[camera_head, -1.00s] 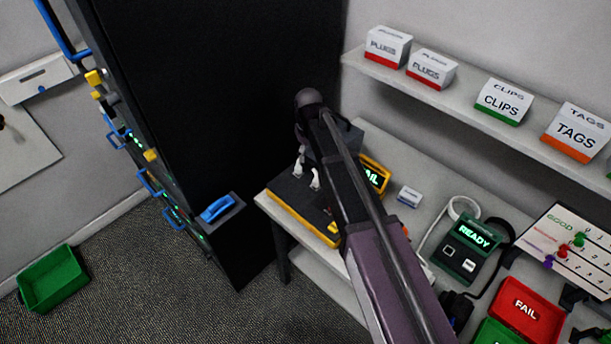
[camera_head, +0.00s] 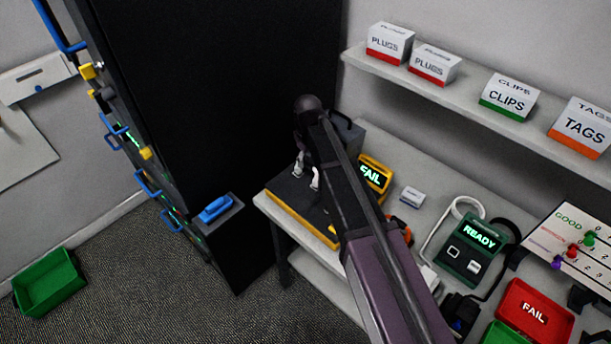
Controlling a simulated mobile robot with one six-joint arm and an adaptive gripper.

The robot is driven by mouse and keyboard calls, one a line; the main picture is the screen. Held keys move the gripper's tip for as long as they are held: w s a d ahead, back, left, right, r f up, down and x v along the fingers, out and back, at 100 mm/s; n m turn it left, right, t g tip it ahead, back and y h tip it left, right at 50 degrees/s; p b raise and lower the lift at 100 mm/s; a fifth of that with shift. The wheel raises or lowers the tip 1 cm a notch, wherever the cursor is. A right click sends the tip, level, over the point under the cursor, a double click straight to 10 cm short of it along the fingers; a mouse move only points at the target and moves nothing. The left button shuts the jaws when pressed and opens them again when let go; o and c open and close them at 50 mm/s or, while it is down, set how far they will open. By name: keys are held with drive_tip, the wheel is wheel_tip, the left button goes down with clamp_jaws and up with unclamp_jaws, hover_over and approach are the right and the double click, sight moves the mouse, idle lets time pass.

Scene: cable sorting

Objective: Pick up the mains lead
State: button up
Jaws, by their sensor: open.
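My gripper (camera_head: 307,176) has two pale fingertips set apart, open with nothing seen between them. It is above the black-topped, yellow-edged unit (camera_head: 288,215) at the left end of the bench. My own arm covers part of that unit. I cannot pick out the mains lead for certain. A black cable (camera_head: 512,262) and a white cable (camera_head: 430,238) run around the green READY tester (camera_head: 473,248), well to the right of my gripper. A black block-like piece (camera_head: 461,312) lies in front of the tester. A small orange item (camera_head: 400,229) is partly hidden behind my arm.
A yellow FAIL display (camera_head: 374,174) stands right of my arm. A red FAIL tray (camera_head: 533,309) and a green tray (camera_head: 500,335) sit at the bench front. A shelf (camera_head: 455,95) with labelled boxes hangs above. A black cabinet (camera_head: 215,110) rises at left; a green bin (camera_head: 48,283) is on the floor.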

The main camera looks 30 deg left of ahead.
drive_tip(key=shift+f+b, duration=0.8)
drive_tip(key=shift+f, duration=0.35)
clamp_jaws()
